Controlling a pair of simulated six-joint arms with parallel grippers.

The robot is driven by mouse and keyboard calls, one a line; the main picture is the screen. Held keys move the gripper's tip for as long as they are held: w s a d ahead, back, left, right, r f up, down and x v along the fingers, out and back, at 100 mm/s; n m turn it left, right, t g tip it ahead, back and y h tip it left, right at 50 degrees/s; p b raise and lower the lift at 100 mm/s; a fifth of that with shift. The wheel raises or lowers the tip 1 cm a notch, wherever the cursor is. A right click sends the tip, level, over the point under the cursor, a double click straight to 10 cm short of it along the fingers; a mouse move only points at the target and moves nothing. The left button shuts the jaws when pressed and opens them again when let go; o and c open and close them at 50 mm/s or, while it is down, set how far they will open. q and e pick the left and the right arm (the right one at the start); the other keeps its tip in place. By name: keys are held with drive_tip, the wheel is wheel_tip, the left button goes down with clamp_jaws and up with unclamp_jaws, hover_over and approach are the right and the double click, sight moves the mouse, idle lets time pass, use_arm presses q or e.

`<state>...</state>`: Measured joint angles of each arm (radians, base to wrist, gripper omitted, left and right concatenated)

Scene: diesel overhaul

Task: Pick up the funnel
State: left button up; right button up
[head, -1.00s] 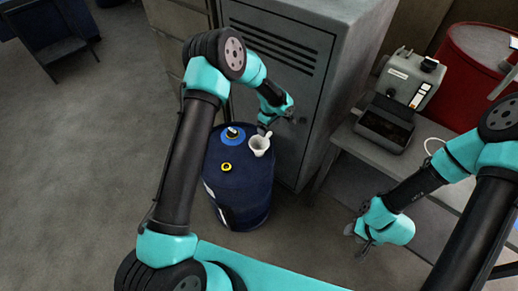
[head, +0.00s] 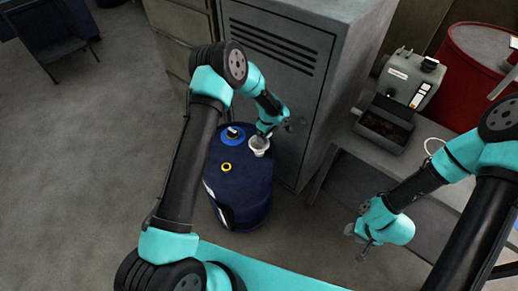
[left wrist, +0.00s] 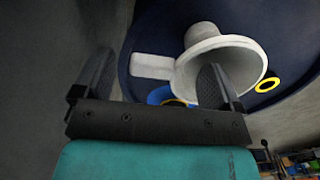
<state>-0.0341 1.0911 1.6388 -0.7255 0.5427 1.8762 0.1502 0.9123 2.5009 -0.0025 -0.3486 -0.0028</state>
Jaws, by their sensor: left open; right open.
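The white funnel (head: 258,151) stands on top of the blue drum (head: 240,185), near its right edge in the head view. In the left wrist view the funnel (left wrist: 222,50) shows its wide rim, and its flat handle (left wrist: 150,67) reaches into the space between my fingers. My left gripper (head: 264,135) is at the funnel, partly covering it in the head view; its open fingers also show in the left wrist view (left wrist: 157,70). One finger overlaps the funnel's rim in that picture; I cannot tell whether they touch. My right gripper (head: 357,241) is open and empty, low at the right.
The drum top also carries a blue cap piece (head: 232,135) and a yellow-ringed bung (head: 226,167). A grey locker (head: 290,70) stands close behind the drum. A bench (head: 350,160) with a grey machine (head: 408,80) is at the right. Open floor lies to the left.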

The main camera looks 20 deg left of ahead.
use_arm(q)
drive_tip(key=shift+c, duration=0.3)
drive_tip(key=c, duration=1.1)
drive_tip(key=shift+r, duration=0.1)
drive_tip(key=shift+r, duration=0.6)
drive_tip(key=c, duration=0.4)
wheel_tip(320, 180, up, 2)
drive_tip(key=shift+r, duration=0.25)
clamp_jaws()
drive_tip(key=s+d+r, duration=0.1)
drive_tip(key=s+d, duration=0.3)
drive_tip(key=s, duration=1.1)
drive_tip(key=shift+s+d, duration=0.2)
drive_tip(key=shift+a+r, duration=0.1)
drive_tip(key=a+r+m, duration=0.2)
drive_tip(key=a+m, duration=0.1)
drive_tip(key=a, duration=0.3)
drive_tip(key=w+a+r+m+g+y, duration=0.1)
drive_tip(key=a+r+m, duration=0.1)
drive_tip(key=a, duration=0.4)
drive_tip(key=shift+a+m, duration=0.25)
drive_tip(key=shift+m, duration=0.25)
